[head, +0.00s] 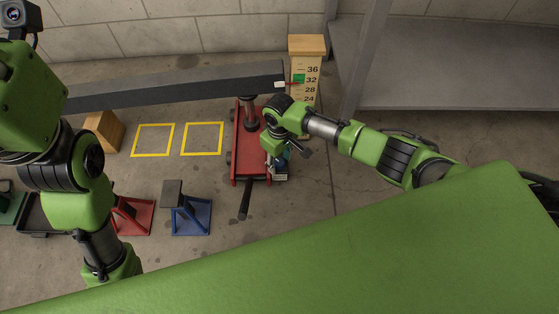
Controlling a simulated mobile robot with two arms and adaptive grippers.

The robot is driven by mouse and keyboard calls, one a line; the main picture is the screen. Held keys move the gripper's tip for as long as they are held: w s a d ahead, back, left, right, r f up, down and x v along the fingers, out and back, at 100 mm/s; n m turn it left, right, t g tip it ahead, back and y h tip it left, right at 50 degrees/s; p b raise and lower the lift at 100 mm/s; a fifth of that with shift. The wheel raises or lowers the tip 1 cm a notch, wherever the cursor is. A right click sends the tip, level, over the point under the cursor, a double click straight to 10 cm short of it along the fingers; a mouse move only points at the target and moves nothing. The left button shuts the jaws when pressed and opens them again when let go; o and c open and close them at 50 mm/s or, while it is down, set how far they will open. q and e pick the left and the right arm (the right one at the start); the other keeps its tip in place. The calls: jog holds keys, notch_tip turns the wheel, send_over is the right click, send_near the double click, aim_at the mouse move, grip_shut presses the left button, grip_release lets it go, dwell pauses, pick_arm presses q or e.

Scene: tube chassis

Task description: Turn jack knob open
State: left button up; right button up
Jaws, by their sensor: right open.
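A red floor jack (246,133) stands on the concrete floor, with a dark post at its far end under a grey beam. Its dark handle (244,203) sticks out at the near end. My right gripper (281,168) is open over the right side of the jack's near end. I cannot make out the jack's knob; the gripper and wrist cover that area, and I cannot tell if they touch it. My left arm comes down at the left, and its gripper is hidden behind my green body.
The grey beam (170,88) crosses above the jack's far end. A height gauge (306,75) stands behind. A red stand (133,215) and a blue stand (191,214) are at the left, near two yellow floor squares (203,139). A wooden block (103,131) is further left.

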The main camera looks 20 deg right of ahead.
jog(key=c, duration=1.1)
